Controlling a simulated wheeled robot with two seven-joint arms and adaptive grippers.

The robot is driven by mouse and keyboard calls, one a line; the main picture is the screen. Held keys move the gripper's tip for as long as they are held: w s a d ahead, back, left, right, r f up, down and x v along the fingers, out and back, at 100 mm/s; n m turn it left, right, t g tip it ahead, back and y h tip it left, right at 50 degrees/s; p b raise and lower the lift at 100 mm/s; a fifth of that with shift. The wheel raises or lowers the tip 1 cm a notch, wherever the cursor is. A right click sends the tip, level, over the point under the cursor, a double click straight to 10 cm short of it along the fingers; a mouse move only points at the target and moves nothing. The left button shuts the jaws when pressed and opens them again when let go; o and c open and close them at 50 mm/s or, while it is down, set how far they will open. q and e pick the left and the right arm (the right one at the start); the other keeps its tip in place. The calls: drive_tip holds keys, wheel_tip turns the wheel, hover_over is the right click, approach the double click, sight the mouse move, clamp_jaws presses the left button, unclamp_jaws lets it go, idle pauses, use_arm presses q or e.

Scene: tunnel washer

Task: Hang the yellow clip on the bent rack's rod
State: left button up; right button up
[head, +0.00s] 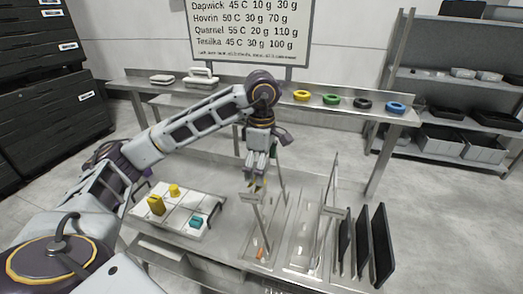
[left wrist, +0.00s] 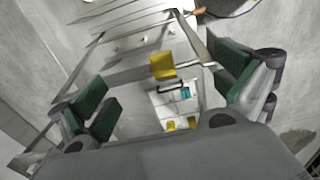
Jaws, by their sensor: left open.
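My left gripper (head: 260,172) points down above the table's racks, with its fingers open. The left wrist view shows its green finger pads (left wrist: 162,92) wide apart. A yellow clip (left wrist: 162,66) shows between and beyond them, clear of both pads. My right gripper is not in view.
A white divided tray (head: 178,222) at left holds a yellow block (head: 156,205), a yellow piece (head: 174,190) and a teal piece (head: 197,221). Clear panels and black plates (head: 382,245) stand upright at right. Coloured rings (head: 331,99) lie on the rear shelf.

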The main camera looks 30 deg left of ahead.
use_arm(q)
drive_tip(key=shift+r, duration=2.85)
